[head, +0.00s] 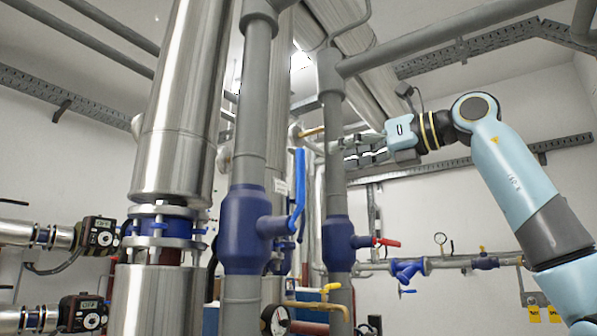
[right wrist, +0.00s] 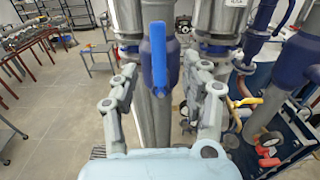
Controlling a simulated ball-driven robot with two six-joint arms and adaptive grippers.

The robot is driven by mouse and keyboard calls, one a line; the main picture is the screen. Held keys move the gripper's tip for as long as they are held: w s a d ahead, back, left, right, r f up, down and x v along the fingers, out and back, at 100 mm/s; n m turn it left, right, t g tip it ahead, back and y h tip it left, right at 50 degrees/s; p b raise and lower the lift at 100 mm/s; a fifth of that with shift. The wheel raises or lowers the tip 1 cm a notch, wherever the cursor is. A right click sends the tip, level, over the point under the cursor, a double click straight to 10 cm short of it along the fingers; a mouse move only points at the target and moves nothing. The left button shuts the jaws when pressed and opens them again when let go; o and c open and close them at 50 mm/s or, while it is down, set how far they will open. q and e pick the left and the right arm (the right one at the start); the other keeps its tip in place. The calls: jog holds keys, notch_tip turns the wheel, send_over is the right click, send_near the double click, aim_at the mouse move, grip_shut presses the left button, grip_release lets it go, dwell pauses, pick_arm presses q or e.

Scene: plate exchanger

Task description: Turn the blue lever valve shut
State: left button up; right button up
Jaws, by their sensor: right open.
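The blue lever (head: 299,190) stands upright beside the blue valve body (head: 242,230) on a grey vertical pipe in the head view. Its lower end bends in toward the valve stem. In the right wrist view the lever (right wrist: 159,58) appears in the middle, between the two fingers in the picture. My right gripper (head: 345,150) is open, to the right of the lever's upper part in the head view. Its two fingers (right wrist: 162,85) are spread and empty in the right wrist view, and I see no contact with the lever. My left gripper is not in view.
A second blue valve (head: 337,240) with a red lever (head: 386,242) sits on the neighbouring grey pipe. A thick metal-clad pipe (head: 180,100) stands to the left. Yellow handles and a gauge (head: 274,320) are lower down. White wall lies behind the right arm.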

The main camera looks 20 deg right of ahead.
aim_at(304, 161)
jog(key=p+x, duration=0.2)
jog(key=x, duration=0.7)
jog(key=shift+a+r, duration=0.15)
jog(key=shift+a, duration=0.05)
jog(key=shift+p+x, duration=0.4)
jog(key=shift+x, duration=0.4)
jog(key=shift+c, duration=0.4)
grip_shut()
